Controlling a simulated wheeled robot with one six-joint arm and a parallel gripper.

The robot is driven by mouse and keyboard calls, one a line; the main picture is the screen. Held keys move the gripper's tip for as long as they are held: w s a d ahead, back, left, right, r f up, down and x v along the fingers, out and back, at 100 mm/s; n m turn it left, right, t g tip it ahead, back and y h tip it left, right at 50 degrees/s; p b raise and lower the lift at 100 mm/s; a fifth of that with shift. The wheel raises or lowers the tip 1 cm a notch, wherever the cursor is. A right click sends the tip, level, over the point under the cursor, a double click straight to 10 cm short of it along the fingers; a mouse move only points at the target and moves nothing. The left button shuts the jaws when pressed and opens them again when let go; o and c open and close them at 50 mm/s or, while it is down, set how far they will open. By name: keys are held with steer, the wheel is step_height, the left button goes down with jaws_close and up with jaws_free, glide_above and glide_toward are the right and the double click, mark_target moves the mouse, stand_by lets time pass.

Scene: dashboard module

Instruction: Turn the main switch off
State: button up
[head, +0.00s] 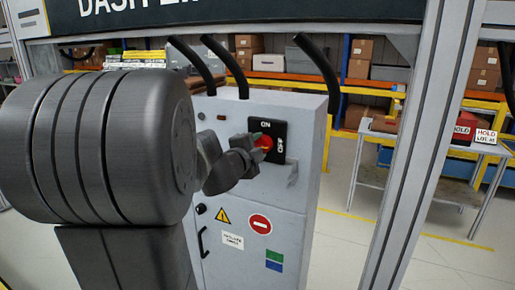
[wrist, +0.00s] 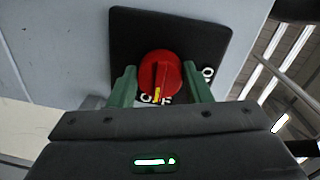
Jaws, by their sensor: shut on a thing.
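The main switch is a red round knob (wrist: 161,72) with a raised grip bar, on a black plate (wrist: 205,40). In the wrist view the bar stands upright, and its yellow mark is at the lower end, by the OFF label. The ON label is to the right. My gripper (wrist: 160,68) is shut on the knob, with one green finger on each side of it. In the head view my gripper (head: 258,142) reaches the knob (head: 264,143) from the left and partly hides it. ON reads at the plate's top there, OFF at its right.
The plate is on a grey cabinet (head: 305,215) with a door handle, warning signs and black cables on top. A grey frame post (head: 410,150) stands to the right. Behind it are a table (head: 440,165) with red boxes and shelves of cartons.

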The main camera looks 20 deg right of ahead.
steer(key=o, duration=1)
steer(key=shift+s, duration=0.1)
steer(key=v, duration=1.3)
steer(key=shift+s+a, duration=0.2)
steer(key=shift+a, duration=0.15)
steer(key=x, duration=1.4)
steer(key=shift+s+a, duration=0.1)
